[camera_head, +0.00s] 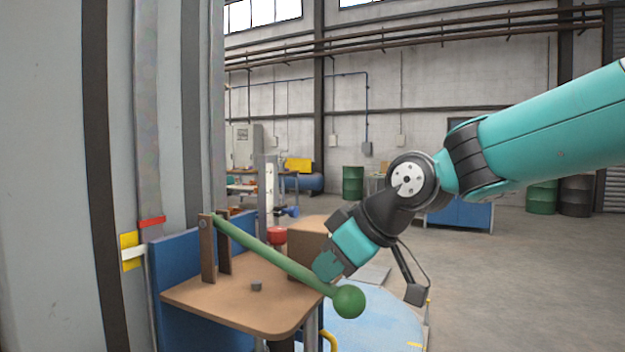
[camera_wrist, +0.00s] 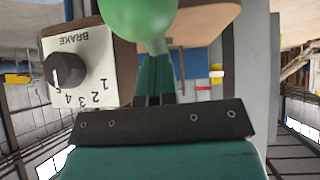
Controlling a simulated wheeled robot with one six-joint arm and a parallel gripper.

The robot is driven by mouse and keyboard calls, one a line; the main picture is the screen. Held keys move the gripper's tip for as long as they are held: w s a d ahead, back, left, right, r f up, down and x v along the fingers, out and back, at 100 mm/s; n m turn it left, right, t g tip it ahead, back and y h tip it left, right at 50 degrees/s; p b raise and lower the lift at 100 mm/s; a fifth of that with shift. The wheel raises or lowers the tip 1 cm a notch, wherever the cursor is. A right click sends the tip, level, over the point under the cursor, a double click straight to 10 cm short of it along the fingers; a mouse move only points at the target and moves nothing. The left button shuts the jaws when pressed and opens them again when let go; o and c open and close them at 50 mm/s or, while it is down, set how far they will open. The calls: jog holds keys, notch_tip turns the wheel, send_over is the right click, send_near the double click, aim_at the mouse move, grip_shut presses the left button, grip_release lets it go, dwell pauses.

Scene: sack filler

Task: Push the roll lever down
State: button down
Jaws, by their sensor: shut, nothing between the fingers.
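The roll lever is a green rod (camera_head: 265,250) with a round green knob (camera_head: 348,301). It runs from a brown upright bracket (camera_head: 207,247) down to the right, over a brown shelf (camera_head: 240,298), and its knob end hangs past the shelf's front edge. My gripper (camera_head: 326,268) is shut and empty, just above and behind the rod close to the knob. The rod partly hides the fingertips, so I cannot tell if they touch it. In the wrist view the knob (camera_wrist: 137,18) looms large beyond my dark finger tips.
A brown box on the shelf carries a white BRAKE dial plate (camera_wrist: 85,62) with a black knob (camera_wrist: 63,70), close beside my gripper. A red button (camera_head: 277,235) stands behind the rod. A grey column (camera_head: 60,180) fills the left. Open floor (camera_head: 500,280) lies right.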

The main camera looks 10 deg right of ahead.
jog(key=shift+s+f, duration=0.1)
jog(key=shift+f, duration=0.45)
jog(key=shift+r, duration=0.5)
jog(key=r+p, duration=0.1)
jog(key=s+r+p, duration=0.1)
jog(key=r, duration=0.1)
jog(key=shift+d+r, duration=0.1)
jog(key=shift+d, duration=0.1)
jog(key=v, duration=1)
jog(key=shift+s+d, duration=0.3)
jog(key=s+a+f+m+g+h, duration=0.1)
jog(key=s+f+g, duration=0.4)
jog(key=s+f, duration=1.2)
jog(key=f+m+h, duration=0.1)
jog(key=m, duration=0.1)
jog(key=shift+s+a+f+m+g+h, duration=0.25)
jog(key=shift+a+m+g+h, duration=0.05)
jog(key=shift+m, duration=0.1)
